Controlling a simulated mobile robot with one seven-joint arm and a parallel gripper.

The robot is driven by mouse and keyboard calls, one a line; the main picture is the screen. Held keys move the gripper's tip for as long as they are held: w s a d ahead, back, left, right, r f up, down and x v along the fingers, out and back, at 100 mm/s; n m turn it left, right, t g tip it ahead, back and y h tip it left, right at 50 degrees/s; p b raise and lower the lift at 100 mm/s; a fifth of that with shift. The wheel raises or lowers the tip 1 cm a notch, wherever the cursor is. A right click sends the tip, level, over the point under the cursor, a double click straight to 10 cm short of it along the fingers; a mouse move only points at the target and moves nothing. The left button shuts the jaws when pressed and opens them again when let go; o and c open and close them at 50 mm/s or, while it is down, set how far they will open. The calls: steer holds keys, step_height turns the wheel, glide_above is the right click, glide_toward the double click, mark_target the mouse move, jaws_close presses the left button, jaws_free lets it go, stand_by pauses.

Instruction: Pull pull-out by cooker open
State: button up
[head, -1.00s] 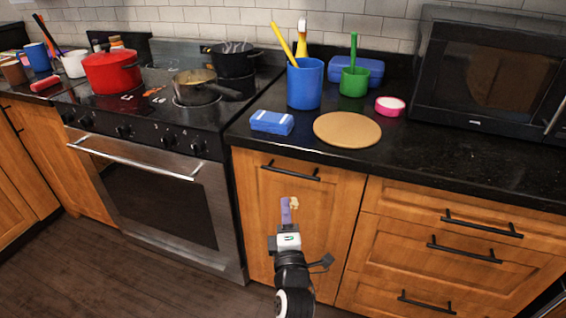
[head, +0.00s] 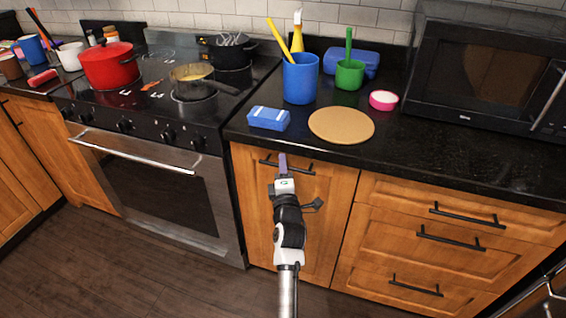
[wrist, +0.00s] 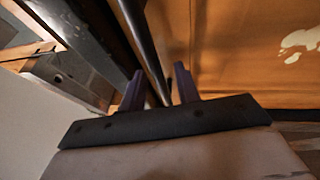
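The pull-out (head: 325,215) is a narrow wooden front just right of the cooker, and it looks closed in the head view. Its black bar handle (head: 302,171) runs across near the top. My gripper (head: 282,158) is at the middle of this handle and covers part of it. In the wrist view the handle bar (wrist: 145,45) passes between the two purple fingers of my gripper (wrist: 158,88). The fingers stand apart with gaps beside the bar, and I see no clear grip on it.
The cooker (head: 165,185) with its oven bar stands to the left. Drawers (head: 440,245) with black handles are to the right. The worktop (head: 440,160) above holds a blue cup (head: 300,82), a round board (head: 341,125) and a microwave (head: 480,75). Wooden floor is clear in front.

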steer(key=shift+w, duration=0.2)
jaws_close()
steer(key=shift+s, duration=0.15)
